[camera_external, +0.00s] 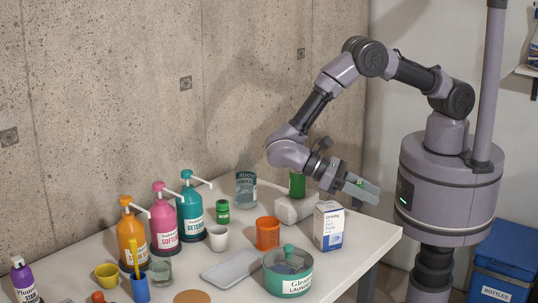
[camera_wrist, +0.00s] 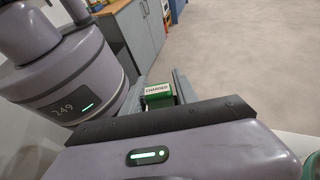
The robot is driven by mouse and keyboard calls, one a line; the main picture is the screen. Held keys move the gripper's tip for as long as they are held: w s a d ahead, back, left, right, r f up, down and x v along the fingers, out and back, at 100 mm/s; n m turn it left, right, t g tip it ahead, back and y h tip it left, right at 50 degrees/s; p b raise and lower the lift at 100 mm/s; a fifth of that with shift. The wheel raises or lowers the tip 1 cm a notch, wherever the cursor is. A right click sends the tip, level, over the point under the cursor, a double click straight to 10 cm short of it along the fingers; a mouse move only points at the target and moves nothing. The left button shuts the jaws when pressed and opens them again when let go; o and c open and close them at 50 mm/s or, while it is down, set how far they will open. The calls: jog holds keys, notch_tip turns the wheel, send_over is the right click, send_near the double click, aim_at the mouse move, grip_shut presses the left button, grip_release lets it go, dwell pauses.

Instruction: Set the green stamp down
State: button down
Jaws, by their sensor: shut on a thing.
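My gripper (camera_external: 360,187) hangs above the right end of the white table, near a white box, and points down to the right. In the wrist view my gripper (camera_wrist: 159,78) is shut on the green stamp (camera_wrist: 158,101), which sits between the two fingers with a white plate reading CHARGED facing the camera. In the external view only a hint of green shows between the fingers, so its underside and tilt cannot be told. The stamp is clear of the table.
On the white table (camera_external: 120,244) stand the white box (camera_external: 328,226), an orange cup (camera_external: 267,233), a teal round tin (camera_external: 288,273), a grey tray (camera_external: 232,266) and several pump bottles (camera_external: 190,211). A cork disc (camera_external: 191,297) lies at the front. A blue bin (camera_external: 503,262) stands right.

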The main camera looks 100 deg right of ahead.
jog(key=w+a+r+m+t+y, duration=0.4)
jog(key=w+r+m+t+y, duration=0.3)
jog(key=w, duration=0.6)
jog(key=m+t+h+b, duration=0.2)
jog(key=m+t+b, duration=0.6)
jog(key=m+t, duration=0.75)
send_over(207, 198)
notch_tip(207, 198, down, 9)
notch_tip(207, 198, down, 10)
jog(key=b, duration=0.4)
jog(key=shift+a+f, duration=0.1)
jog(key=shift+f, duration=0.05)
jog(key=shift+w, duration=0.1)
